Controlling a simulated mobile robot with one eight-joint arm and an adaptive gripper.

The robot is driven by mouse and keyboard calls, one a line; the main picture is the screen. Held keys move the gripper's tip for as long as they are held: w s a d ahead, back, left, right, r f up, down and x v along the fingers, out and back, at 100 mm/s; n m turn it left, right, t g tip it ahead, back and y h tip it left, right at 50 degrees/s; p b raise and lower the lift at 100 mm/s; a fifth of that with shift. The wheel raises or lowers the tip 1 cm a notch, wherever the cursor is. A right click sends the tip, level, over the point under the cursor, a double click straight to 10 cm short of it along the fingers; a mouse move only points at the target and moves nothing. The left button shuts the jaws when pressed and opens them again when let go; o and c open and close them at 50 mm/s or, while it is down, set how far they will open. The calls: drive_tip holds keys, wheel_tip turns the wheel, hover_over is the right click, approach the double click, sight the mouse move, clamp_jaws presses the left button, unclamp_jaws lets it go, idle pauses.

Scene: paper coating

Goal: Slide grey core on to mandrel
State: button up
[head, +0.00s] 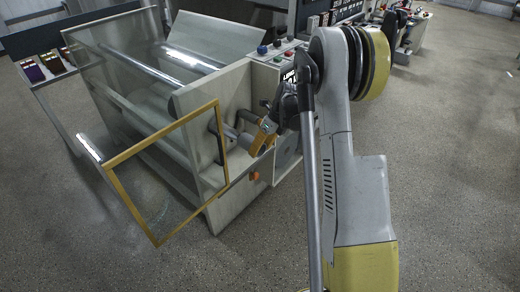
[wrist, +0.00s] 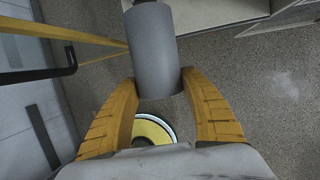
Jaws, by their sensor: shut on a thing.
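The grey core (wrist: 152,48) is a plain smooth cylinder between the two orange-yellow fingers of my gripper (wrist: 159,80) in the wrist view. The fingers are shut on its near end, and its far end points to the top of the picture. In the head view my gripper (head: 263,136) is beside the machine's side panel, with the core (head: 243,141) partly hidden by the fingers. A metal shaft that looks like the mandrel (head: 216,125) sticks out from the machine near the core. I cannot tell whether the core is around it or only close to it.
A yellow-framed clear door (head: 112,180) stands open left of my gripper; its frame also shows in the wrist view (wrist: 75,34), with a black handle (wrist: 40,74). The coating machine (head: 222,86) stands behind. An orange knob (head: 253,175) is below my gripper. The floor (head: 450,150) at right is clear.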

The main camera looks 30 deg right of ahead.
sight(235, 130)
drive_tip(key=shift+w+a, duration=0.8)
drive_tip(key=shift+w, duration=1.35)
drive_tip(key=shift+w+a, duration=0.75)
drive_tip(key=shift+w, duration=1.45)
drive_tip(key=shift+w+a, duration=0.8)
drive_tip(key=shift+w, duration=1.35)
drive_tip(key=o, duration=1.2)
drive_tip(key=shift+c, duration=0.2)
drive_tip(key=v, duration=1.2)
